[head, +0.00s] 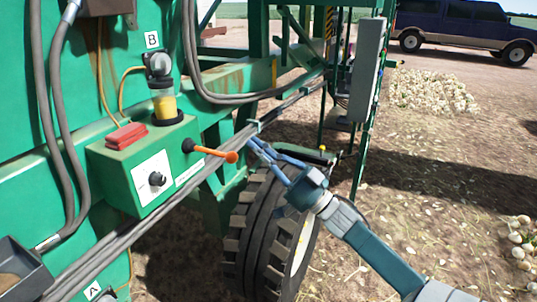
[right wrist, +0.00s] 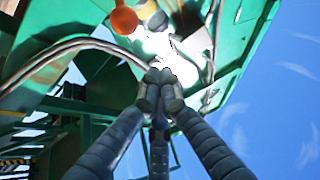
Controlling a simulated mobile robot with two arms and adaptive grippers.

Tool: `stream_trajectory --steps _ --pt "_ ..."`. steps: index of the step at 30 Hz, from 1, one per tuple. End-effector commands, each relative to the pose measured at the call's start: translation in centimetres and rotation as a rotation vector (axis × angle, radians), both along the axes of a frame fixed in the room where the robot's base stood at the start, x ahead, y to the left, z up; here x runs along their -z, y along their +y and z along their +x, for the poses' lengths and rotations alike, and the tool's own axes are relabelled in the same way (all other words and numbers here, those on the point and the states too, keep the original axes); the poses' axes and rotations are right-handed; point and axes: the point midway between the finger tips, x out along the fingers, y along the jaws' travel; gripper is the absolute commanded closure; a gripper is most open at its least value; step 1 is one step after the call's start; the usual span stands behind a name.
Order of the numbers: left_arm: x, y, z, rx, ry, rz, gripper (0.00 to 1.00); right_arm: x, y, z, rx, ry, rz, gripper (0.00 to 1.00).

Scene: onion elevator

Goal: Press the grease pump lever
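The grease pump lever (head: 212,151) is an orange rod on a black pivot, with an orange ball at its end. It sticks out rightward from the green box under the yellow grease reservoir (head: 164,104). My right gripper (head: 254,144) is just right of the ball in the head view, apart from it as far as I can see. In the right wrist view the fingertips (right wrist: 160,77) meet with nothing seen between them, and the orange ball (right wrist: 124,20) shows beyond them, up and left. My left gripper is not in view.
Grey hoses (head: 150,215) run along the green machine below the box. A red block (head: 126,134) and a black knob (head: 157,179) are on the box. A tyre (head: 268,235) stands below my right gripper. An onion pile (head: 432,90) and a blue vehicle (head: 455,25) are farther back.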

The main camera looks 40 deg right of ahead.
Motion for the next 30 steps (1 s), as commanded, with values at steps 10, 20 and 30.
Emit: stream_trajectory --steps 10,20,30 --pt "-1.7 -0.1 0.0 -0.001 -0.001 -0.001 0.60 0.5 1.6 3.5 0.002 0.003 0.005 1.00" --pt "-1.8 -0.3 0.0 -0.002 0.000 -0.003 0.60 2.0 2.0 3.6 0.001 0.000 0.000 1.00" --pt "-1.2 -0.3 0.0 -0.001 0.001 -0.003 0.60 2.5 2.0 3.5 0.001 -0.009 0.005 1.00"
